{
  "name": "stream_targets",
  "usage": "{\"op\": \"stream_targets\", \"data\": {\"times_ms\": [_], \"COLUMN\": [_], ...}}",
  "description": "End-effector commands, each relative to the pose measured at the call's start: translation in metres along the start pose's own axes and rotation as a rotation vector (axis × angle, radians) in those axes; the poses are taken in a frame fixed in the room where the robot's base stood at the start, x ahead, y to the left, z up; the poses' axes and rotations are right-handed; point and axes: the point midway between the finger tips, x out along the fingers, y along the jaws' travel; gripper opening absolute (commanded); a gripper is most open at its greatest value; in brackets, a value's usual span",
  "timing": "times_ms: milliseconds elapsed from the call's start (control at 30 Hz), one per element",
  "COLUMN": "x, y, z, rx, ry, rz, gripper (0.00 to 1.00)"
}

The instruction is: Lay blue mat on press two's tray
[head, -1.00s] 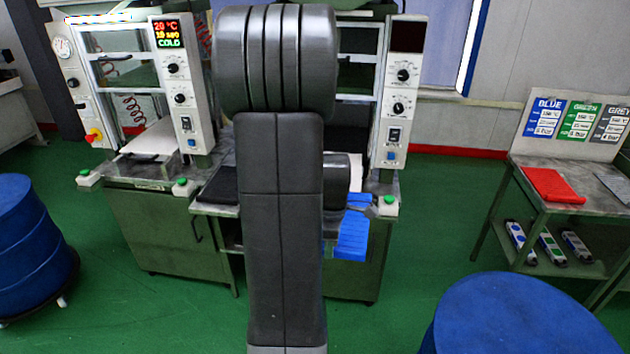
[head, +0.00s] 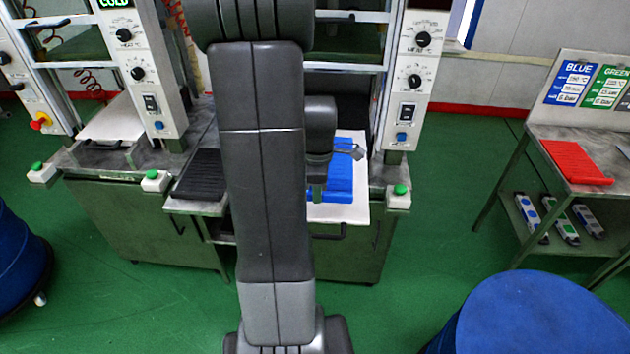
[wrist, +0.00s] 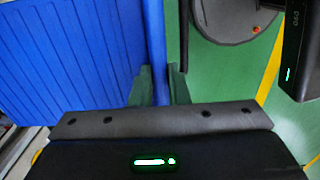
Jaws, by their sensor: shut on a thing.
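The blue mat (head: 343,172) is ribbed and sits over the white tray (head: 350,213) of the right-hand press (head: 413,75). My gripper (wrist: 160,85) is shut on the mat's edge. In the wrist view the blue mat (wrist: 75,60) fills the upper left, with its held edge between the two dark green fingers. Whether the mat touches the tray or is just above it, I cannot tell. My arm hides the left part of the tray and press in the head view.
A black mat (head: 200,175) lies on the bench left of my arm. The left press (head: 145,75) has its own pale tray (head: 112,118). A side table (head: 575,140) at right holds a red mat (head: 576,162). Blue drums (head: 530,315) stand at both front sides; green floor lies between.

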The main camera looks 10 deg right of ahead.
Motion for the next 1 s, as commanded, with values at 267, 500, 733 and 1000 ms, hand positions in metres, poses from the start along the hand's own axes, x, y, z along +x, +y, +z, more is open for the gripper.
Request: {"op": "stream_targets", "data": {"times_ms": [267, 500, 733, 1000], "x": [0.02, 0.038, 0.055, 0.072], "y": [0.023, 0.046, 0.067, 0.088], "z": [0.0, 0.0, 0.0, 0.0], "rx": [0.0, 0.0, 0.0, 0.0], "ry": [0.0, 0.0, 0.0, 0.0], "rz": [0.001, 0.001, 0.0, 0.002], "gripper": [0.0, 0.0, 0.0, 0.0]}}
